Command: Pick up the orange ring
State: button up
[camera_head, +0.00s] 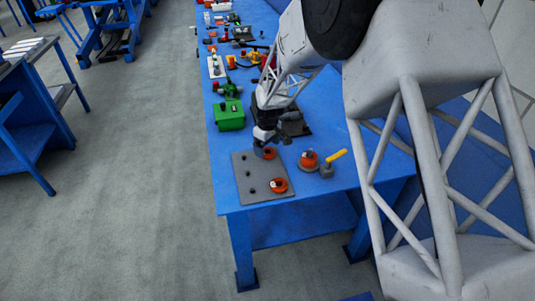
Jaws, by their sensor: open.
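My gripper (263,146) is open and points down over the far right corner of a dark grey panel (246,188). An orange ring (270,154) lies directly at its fingertips, partly hidden by them; I cannot tell whether the fingers touch it. A second orange ring (279,185) lies at the near right part of the panel. A third orange round piece (308,158) sits on a grey base to the right of the panel. Small dark pegs or knobs stand on the panel.
The blue table (225,165) carries a yellow-handled tool (331,165) at right, a green box (229,115) and several small parts farther back. My white arm blocks the right side.

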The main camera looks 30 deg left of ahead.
jog(key=shift+f, duration=1.2)
jog(key=c, duration=1)
jog(key=shift+r, duration=0.2)
jog(key=shift+r, duration=1.55)
jog(key=s+d, duration=0.3)
jog(key=s, duration=0.1)
jog(key=s+d+r, duration=0.1)
jog(key=s+d, duration=0.2)
jog(key=d, duration=0.1)
jog(key=s+d, duration=0.4)
jog(key=shift+s+r, duration=0.25)
jog(key=shift+s, duration=0.05)
